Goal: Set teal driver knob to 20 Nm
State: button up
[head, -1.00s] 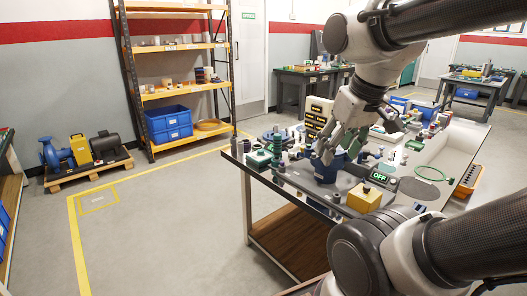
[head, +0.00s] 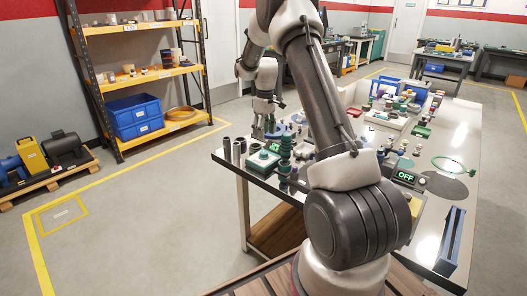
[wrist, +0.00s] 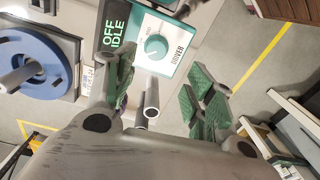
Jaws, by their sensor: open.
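The teal driver knob (wrist: 156,46) is round, on a white panel marked DRIVER (wrist: 165,35) in a teal housing, in the upper middle of the wrist view. A dark display beside it (wrist: 112,35) reads OFF and IDLE in green. In the head view the driver unit (head: 262,160) sits near the bench's left corner. My gripper (wrist: 160,88) is open, its green-padded fingers spread wide on either side below the knob in the picture, apart from it. My gripper also shows in the head view (head: 263,122), above the bench beyond the unit. I cannot read the knob's setting.
Grey tubes (wrist: 151,100) show between my fingers in the wrist view. A blue disc on a spindle (wrist: 30,65) is at left. Dark cylinders (head: 227,149) and a green stacked post (head: 285,155) stand near the unit.

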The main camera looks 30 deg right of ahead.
aim_at(264, 152)
jog(key=f, duration=0.9)
jog(key=shift+w+f, duration=0.2)
jog(key=shift+f, duration=0.15)
jog(key=c, duration=1)
